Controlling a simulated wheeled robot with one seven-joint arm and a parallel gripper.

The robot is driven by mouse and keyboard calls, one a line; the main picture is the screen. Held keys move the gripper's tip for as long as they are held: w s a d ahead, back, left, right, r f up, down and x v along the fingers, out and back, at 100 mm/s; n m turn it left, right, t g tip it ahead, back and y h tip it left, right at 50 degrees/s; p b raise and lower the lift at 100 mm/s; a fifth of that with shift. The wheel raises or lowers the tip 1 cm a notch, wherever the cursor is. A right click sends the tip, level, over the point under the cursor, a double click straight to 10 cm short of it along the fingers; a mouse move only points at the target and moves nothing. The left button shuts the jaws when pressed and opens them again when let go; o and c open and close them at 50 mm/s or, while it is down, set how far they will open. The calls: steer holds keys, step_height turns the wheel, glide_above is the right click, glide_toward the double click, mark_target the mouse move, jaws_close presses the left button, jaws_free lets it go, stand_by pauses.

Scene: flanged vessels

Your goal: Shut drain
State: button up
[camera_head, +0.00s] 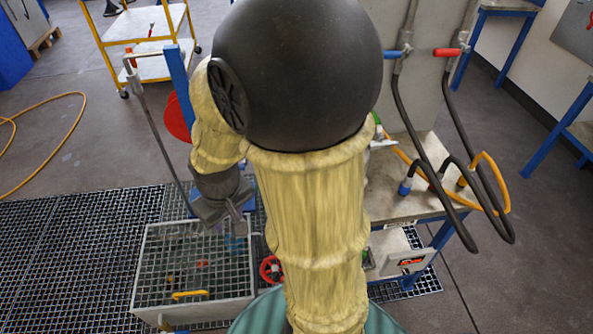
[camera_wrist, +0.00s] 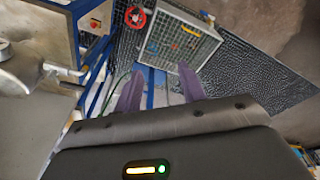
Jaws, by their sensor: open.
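A red handwheel (camera_head: 270,268) shows beside the right end of a grated tray, partly hidden by my arm. It also shows in the wrist view (camera_wrist: 135,16), at the top next to the tray. I cannot tell whether this wheel is the drain's valve, or how far it is turned. My gripper (camera_head: 222,218) points down above the tray's back edge, up and left of the wheel in the head view. In the wrist view my gripper (camera_wrist: 160,85) has its two purplish fingers apart, with nothing seen between them.
The grey tray (camera_head: 240,307) has a mesh top and a yellow handle (camera_head: 190,294). A blue post (camera_head: 180,85) and a red disc (camera_head: 178,119) stand behind my gripper. A bench (camera_head: 402,200) with black hoses is at right. Floor grating (camera_head: 70,250) lies clear at left.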

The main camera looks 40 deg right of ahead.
steer(key=w+d+f+n+g+h+b, duration=0.5)
steer(key=w+d+f+n+h, duration=0.1)
steer(key=w, duration=0.4)
steer(key=w+d+f+n+g+h+b, duration=0.5)
steer(key=w+d+f+n+g+h, duration=0.1)
steer(key=w+d+f+n+h, duration=0.1)
steer(key=w+f+h, duration=0.1)
steer(key=w+h, duration=0.1)
steer(key=w, duration=0.1)
steer(key=shift+w+d+f, duration=0.3)
steer(key=shift+d+f, duration=0.05)
steer(key=shift+g, duration=0.3)
steer(key=p+x, duration=0.2)
steer(key=x, duration=1.5)
steer(key=shift+d, duration=0.35)
steer(key=shift+w, duration=0.1)
steer(key=shift+a, duration=0.1)
jaws_close()
